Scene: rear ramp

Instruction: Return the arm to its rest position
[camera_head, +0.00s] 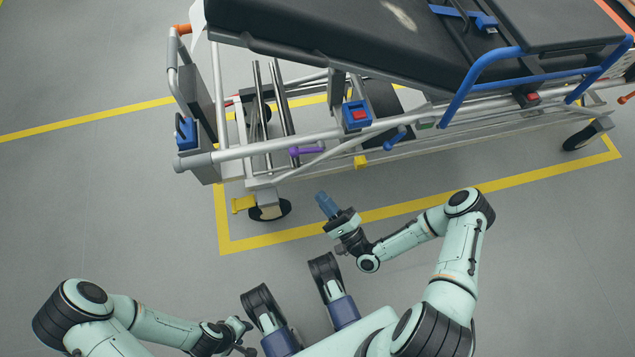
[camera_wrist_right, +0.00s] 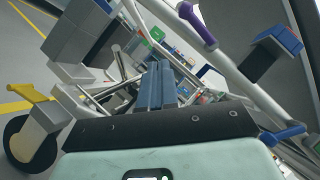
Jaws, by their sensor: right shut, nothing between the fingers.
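My right arm (camera_head: 458,255) reaches up and over to the left in the head view, bent at the elbow. Its gripper (camera_head: 326,204) has blue fingers, shut and empty, above the floor just in front of the stretcher's lower frame. In the right wrist view the blue fingers (camera_wrist_right: 160,85) lie side by side and point toward the stretcher frame. My left arm (camera_head: 150,320) is folded low at the left, with its dark gripper (camera_head: 244,334) near the bottom edge. Its fingers are too small to tell whether they are open.
A wheeled stretcher (camera_head: 400,45) with a black mattress, metal rails and blue side rail fills the top. A purple lever (camera_head: 307,150) and a yellow pedal (camera_head: 243,203) are on its frame. A yellow floor line (camera_head: 300,233) surrounds it. Grey floor (camera_head: 100,210) is clear at left.

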